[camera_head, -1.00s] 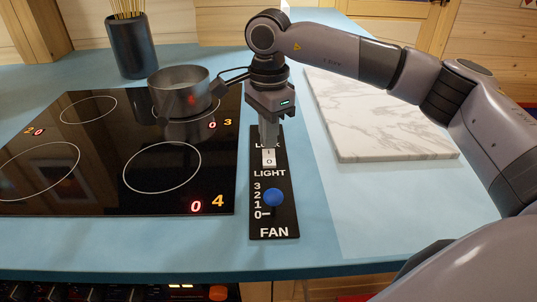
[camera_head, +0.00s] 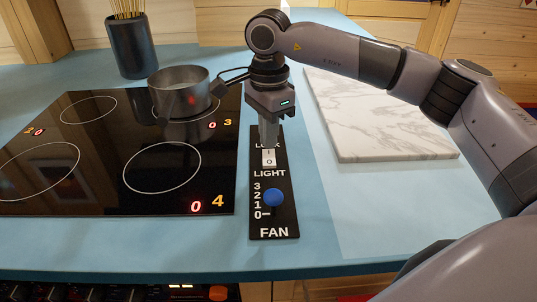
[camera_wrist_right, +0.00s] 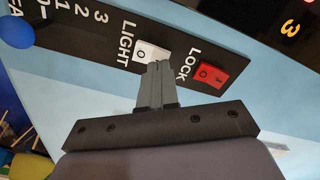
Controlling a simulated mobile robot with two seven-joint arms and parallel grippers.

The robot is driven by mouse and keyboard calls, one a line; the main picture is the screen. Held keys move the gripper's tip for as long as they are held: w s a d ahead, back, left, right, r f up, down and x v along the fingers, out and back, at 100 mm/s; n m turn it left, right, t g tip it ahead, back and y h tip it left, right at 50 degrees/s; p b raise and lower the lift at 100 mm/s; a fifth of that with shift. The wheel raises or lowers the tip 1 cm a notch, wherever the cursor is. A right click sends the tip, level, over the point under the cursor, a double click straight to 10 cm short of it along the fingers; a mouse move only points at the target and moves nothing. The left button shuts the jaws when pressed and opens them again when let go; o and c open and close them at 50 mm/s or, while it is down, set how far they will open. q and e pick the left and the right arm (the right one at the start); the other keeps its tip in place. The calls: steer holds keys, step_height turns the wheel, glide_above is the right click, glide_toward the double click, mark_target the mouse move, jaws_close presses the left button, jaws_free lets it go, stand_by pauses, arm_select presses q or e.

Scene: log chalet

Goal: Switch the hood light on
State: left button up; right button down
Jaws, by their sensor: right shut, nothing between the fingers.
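The black control panel (camera_head: 284,222) lies on the counter right of the hob. Its white light switch (camera_head: 268,158), marked I and O, sits above the word LIGHT. My right gripper (camera_head: 268,143) is shut and empty, pointing down with its fingertips at the far end of this switch. In the right wrist view the closed fingertips (camera_wrist_right: 157,66) overlap the edge of the white switch (camera_wrist_right: 148,52); I cannot tell whether they press on it. A red LOCK switch (camera_wrist_right: 209,74) is beside the fingers there; the gripper hides it in the head view. My left gripper is out of view.
A blue fan knob (camera_head: 273,197) is on the same panel, nearer to me. A pot (camera_head: 180,92) stands on the black hob (camera_head: 110,190) at the left. A marble board (camera_head: 375,120) lies right of the panel.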

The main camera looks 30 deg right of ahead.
mark_target(269, 153)
steer(key=shift+f+b, duration=0.7)
steer(key=shift+f, duration=0.4)
stand_by(0.7)
steer(key=shift+r, duration=0.15)
steer(key=shift+r+p, duration=2.7)
steer(key=shift+r, duration=0.75)
steer(key=shift+f, duration=0.1)
